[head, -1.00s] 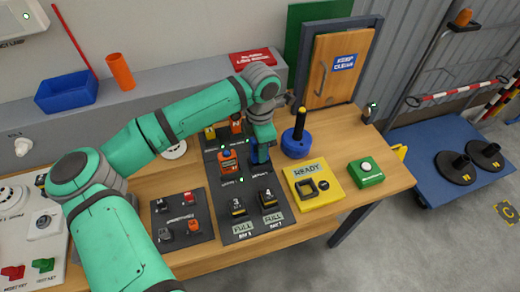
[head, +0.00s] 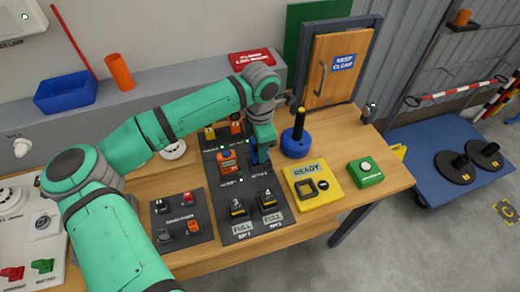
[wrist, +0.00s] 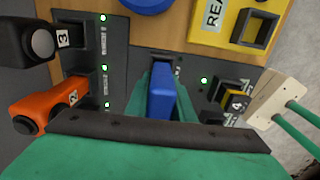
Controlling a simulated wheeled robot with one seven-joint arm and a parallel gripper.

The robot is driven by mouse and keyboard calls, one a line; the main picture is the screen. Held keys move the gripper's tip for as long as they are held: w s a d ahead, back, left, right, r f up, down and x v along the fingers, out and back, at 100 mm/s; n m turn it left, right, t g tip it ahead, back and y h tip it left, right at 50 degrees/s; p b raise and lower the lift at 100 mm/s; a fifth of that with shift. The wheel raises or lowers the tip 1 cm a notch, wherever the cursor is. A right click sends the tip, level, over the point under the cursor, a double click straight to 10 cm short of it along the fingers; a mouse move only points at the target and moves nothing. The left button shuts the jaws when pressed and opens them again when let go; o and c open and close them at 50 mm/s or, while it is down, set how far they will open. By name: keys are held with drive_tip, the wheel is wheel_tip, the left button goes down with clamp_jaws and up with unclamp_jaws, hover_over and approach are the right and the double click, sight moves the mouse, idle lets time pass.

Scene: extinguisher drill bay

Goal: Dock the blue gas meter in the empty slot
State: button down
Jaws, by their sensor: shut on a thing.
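My gripper (wrist: 163,100) is shut on the blue gas meter (wrist: 160,88), with a green finger on each side of it. In the head view, my gripper (head: 261,153) is over the right column of the dark docking panel (head: 234,228), and part of the blue meter (head: 254,156) shows beside it. The meter is at the dark slot (wrist: 162,60) between its neighbours. The gripper hides its lower part, so I cannot tell whether it is fully seated. An orange unit (head: 228,161) is to its left, and units 3 (head: 237,206) and 4 (head: 268,200) are in front.
A yellow READY block (head: 313,185) and a green button box (head: 366,172) are on the right. A blue base with a black post (head: 296,142) stands behind them. A smaller dark tray (head: 181,219) with several units lies left. Bare wood shows at the right edge.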

drive_tip(key=shift+f, duration=0.95)
idle(1.2)
drive_tip(key=shift+r, duration=0.2)
drive_tip(key=shift+w+r, duration=0.1)
drive_tip(key=shift+r, duration=0.4)
drive_tip(key=shift+a+r, duration=0.15)
drive_tip(key=shift+r, duration=1.7)
drive_tip(key=shift+r, duration=0.1)
